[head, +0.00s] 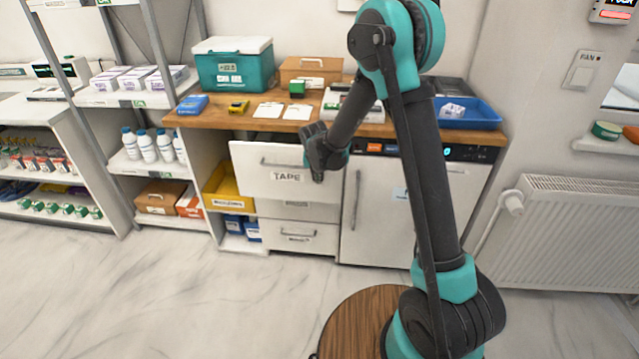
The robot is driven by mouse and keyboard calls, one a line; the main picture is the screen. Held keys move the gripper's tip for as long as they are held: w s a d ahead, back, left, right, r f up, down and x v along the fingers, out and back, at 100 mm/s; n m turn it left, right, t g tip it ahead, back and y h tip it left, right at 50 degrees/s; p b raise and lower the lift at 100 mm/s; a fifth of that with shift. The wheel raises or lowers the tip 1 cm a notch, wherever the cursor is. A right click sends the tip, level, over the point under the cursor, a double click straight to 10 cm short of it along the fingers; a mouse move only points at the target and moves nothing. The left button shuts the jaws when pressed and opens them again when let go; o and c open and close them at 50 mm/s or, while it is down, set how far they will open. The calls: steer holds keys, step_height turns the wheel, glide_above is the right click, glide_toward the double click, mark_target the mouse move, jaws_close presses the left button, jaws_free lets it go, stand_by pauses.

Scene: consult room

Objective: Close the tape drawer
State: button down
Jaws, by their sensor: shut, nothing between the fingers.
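The tape drawer (265,178) has a white front labelled TAPE and a grey bar handle. It stands out from the cabinet, pulled open under the wooden counter. My gripper (318,177) is shut and empty at the right part of the drawer front, over the right end of the handle. I cannot tell whether it touches the front. The inside of the drawer is hidden behind its front.
Two closed drawers (299,238) lie below. A white appliance door (376,215) with a vertical handle is to the right. The wooden counter (222,118) holds a teal cool box (233,68) and a blue tray (480,113). The marble floor (200,300) in front is clear.

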steer(key=shift+w, duration=1.95)
steer(key=shift+r, duration=0.15)
steer(key=v, duration=1.2)
steer(key=m+t+y, duration=0.2)
steer(key=m+y, duration=0.3)
steer(key=m, duration=1.4)
glide_toward(308, 173)
steer(key=a+f, duration=0.1)
steer(key=f, duration=0.1)
steer(key=w+a+f, duration=0.1)
steer(key=f, duration=0.2)
steer(key=w+a+f, duration=0.1)
steer(key=a+f, duration=0.1)
steer(key=shift+w+f, duration=0.1)
steer(key=shift+f, duration=0.3)
steer(key=w, duration=0.3)
steer(key=shift+f, duration=0.15)
steer(key=shift+w, duration=0.6)
